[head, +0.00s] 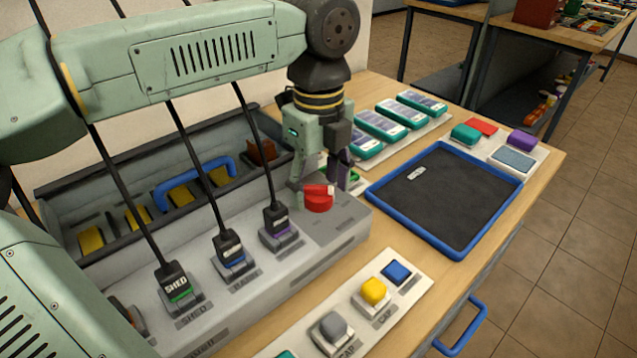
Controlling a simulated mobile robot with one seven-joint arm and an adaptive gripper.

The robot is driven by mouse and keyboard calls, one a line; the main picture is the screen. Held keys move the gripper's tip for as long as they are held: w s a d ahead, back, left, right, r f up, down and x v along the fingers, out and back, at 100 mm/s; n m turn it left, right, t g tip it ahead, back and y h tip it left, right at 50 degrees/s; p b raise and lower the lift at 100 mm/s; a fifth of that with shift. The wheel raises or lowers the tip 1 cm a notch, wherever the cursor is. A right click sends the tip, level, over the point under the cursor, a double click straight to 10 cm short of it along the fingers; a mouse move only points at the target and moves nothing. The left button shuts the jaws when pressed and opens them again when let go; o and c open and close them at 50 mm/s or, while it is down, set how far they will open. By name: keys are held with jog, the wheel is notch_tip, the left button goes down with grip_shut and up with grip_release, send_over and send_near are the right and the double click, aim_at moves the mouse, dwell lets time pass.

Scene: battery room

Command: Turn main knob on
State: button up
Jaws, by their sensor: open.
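The main knob appears to be the red round knob (318,199) at the right end of the grey panel (345,218) in the head view. My gripper (317,190) points down directly over the knob, with its fingers on either side of it. The gripper is open. Whether the fingertips touch the knob cannot be told from this view. The knob's far side is partly hidden by the gripper. The knob's label cannot be read.
Several black plugs with cords, one marked SHED (174,284), stand in the panel left of the knob. A blue-rimmed tray (459,251) lies to the right. Capped blocks sit on a white strip (413,283) in front. Teal-edged devices (380,127) lie behind.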

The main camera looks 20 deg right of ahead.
jog(key=shift+f, duration=0.4)
jog(key=shift+c, duration=0.3)
jog(key=c, duration=1.1)
